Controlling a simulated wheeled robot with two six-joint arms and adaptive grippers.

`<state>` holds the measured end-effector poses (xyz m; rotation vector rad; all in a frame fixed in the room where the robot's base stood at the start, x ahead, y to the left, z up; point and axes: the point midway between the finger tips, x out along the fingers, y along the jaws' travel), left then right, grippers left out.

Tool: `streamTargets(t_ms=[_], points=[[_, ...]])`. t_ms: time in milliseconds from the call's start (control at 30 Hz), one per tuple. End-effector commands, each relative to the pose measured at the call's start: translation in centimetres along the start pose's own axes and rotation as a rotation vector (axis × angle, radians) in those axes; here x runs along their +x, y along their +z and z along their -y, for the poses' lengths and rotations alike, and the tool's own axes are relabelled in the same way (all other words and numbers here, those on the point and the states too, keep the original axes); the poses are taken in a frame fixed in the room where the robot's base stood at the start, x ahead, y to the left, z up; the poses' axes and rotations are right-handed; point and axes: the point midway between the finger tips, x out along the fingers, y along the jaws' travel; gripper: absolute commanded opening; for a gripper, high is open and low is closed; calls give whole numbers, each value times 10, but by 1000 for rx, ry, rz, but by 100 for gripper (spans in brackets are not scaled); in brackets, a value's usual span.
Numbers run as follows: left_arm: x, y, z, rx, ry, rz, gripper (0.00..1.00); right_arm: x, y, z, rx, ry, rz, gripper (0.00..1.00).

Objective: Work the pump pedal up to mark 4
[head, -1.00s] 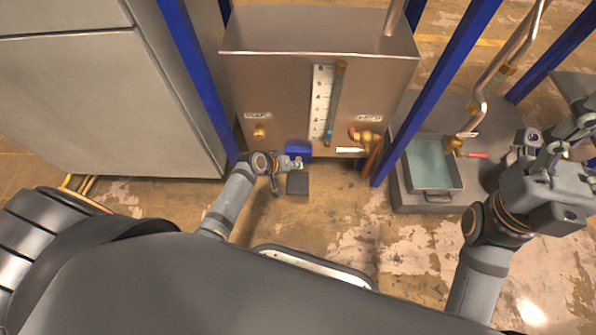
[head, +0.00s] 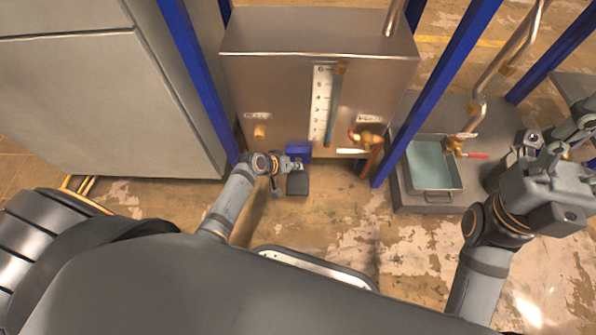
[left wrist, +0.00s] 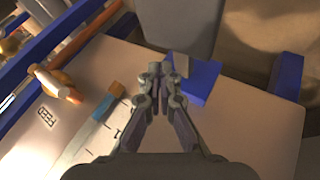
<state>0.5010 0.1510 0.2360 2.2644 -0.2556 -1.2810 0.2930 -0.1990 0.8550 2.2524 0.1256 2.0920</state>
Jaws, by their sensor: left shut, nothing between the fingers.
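The dark pump pedal pad (head: 297,185) sits low in front of the tank, below its blue housing (head: 298,149). The housing also shows in the left wrist view (left wrist: 205,80). My left gripper (head: 296,163) is shut and empty, just above the pad's rear end in the head view; whether it touches is unclear. Its closed fingertips show in the left wrist view (left wrist: 160,72). The numbered scale (head: 320,105) stands beside a sight tube (head: 335,105) with blue at its lower part; the exact level is hard to read. My right gripper (head: 556,145) is at the right; its fingers are unclear.
The steel tank (head: 275,80) stands between blue posts (head: 430,95). A brass valve with a white lever (head: 351,151) is right of the pedal. A water-filled tray (head: 432,168) stands farther right. A grey cabinet (head: 100,100) is at left.

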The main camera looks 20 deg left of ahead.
Motion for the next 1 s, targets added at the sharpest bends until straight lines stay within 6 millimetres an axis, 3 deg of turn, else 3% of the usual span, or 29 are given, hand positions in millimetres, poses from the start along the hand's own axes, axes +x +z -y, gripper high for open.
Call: streamTargets(t_ms=[1000], points=[[8,6,6,0,0,0,0,-3,0,0,0,0,0,57]])
